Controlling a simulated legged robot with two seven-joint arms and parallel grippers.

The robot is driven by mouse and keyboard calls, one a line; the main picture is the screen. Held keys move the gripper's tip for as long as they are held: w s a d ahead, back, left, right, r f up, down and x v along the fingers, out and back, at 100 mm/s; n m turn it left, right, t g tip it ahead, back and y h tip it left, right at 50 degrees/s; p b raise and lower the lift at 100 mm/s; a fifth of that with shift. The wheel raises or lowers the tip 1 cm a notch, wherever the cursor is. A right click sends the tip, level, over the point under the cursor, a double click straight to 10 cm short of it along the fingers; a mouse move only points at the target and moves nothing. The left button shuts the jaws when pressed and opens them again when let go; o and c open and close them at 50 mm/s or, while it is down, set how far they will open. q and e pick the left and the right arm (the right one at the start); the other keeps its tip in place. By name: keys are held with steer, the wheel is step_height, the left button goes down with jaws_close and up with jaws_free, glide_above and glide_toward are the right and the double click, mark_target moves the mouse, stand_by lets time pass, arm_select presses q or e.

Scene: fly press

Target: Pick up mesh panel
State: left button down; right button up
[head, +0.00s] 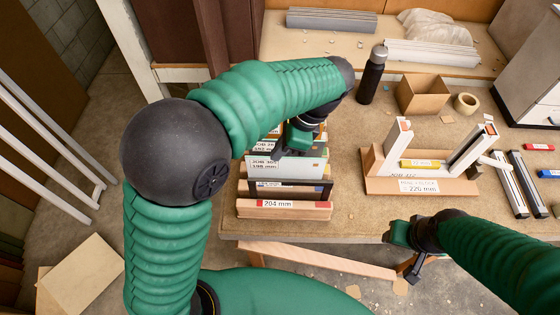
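A wooden rack (284,209) labelled 204 mm stands near the table's front edge. Several upright panels with job labels stand in it, one behind another. A dark-framed panel (290,190) is near the front, with a pale panel (288,166) behind it. I cannot tell for certain which one is the mesh panel. My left gripper (299,142) is low over the back part of the rack, close behind the pale panel. Its fingertips are partly hidden, so its grip is unclear. My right gripper (402,250) is at the table's front edge, away from the rack; its opening is unclear.
A wooden fixture (420,185) labelled 220 mm with white uprights stands right of the rack. A black bottle (372,75), a cardboard box (422,95) and a tape roll (466,103) are behind. Dark-and-white rails (518,185) lie at the right. Bare table lies between rack and fixture.

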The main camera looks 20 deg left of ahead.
arm_select(q)
steer(key=shift+w+d+r, duration=0.3)
steer(key=shift+w+d, duration=0.25)
steer(key=shift+w, duration=0.05)
steer(key=c, duration=2.1)
jaws_free()
steer(key=o, duration=1)
steer(key=shift+s+a+r, duration=0.1)
steer(key=shift+s+a, duration=0.2)
steer(key=shift+a, duration=0.1)
steer(key=o, duration=0.7)
steer(key=shift+w, duration=0.15)
steer(key=shift+c, duration=0.2)
steer(key=shift+d, duration=0.2)
steer(key=shift+d, duration=0.1)
